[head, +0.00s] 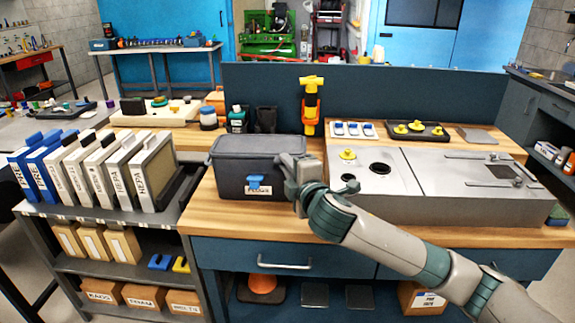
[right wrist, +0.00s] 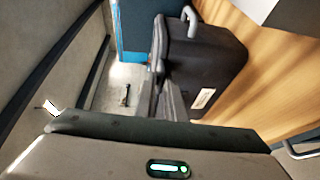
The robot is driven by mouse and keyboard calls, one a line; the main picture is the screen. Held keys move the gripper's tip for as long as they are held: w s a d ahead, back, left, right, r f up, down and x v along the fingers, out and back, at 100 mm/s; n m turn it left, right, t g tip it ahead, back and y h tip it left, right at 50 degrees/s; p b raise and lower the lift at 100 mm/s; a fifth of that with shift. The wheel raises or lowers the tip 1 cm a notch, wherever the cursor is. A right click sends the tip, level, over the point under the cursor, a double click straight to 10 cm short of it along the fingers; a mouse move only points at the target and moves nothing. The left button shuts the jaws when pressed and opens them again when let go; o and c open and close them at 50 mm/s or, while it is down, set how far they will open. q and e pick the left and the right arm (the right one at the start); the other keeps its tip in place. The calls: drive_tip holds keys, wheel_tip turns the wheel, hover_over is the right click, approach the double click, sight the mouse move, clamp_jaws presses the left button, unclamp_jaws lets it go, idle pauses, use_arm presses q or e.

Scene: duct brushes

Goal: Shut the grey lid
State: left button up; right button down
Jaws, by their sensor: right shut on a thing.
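A dark grey box (head: 230,183) stands on the wooden bench, with a blue latch and a white label on its front. Its grey lid (head: 243,146) lies about level over the top; I cannot tell whether it is fully seated. My right gripper (head: 290,165) is at the right end of the box, shut on the lid's edge, and partly hides that corner. In the right wrist view, the fingers (right wrist: 163,75) lie against the side of the box (right wrist: 215,65), close to a grey handle. My left gripper is out of view.
A metal housing (head: 440,182) with round openings and a yellow-topped part stands right of the box. Several filter panels (head: 105,170) stand on the shelf at left. A black tray of yellow parts (head: 415,130) and an orange-yellow tool (head: 311,105) are behind.

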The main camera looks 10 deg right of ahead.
drive_tip(key=shift+f, duration=0.55)
drive_tip(key=c, duration=1.9)
unclamp_jaws()
drive_tip(key=shift+o, duration=0.2)
drive_tip(key=shift+w, duration=0.1)
drive_tip(key=shift+r, duration=0.2)
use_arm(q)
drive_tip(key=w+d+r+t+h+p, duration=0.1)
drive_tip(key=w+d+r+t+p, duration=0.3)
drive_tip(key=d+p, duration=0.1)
use_arm(e)
drive_tip(key=s+d+r, duration=0.1)
drive_tip(key=s, duration=0.7)
drive_tip(key=s+d, duration=0.1)
drive_tip(key=s, duration=0.8)
drive_tip(key=shift+d+r, duration=0.25)
drive_tip(key=shift+r, duration=0.15)
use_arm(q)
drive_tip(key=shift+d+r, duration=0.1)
use_arm(e)
drive_tip(key=shift+s+f, duration=0.1)
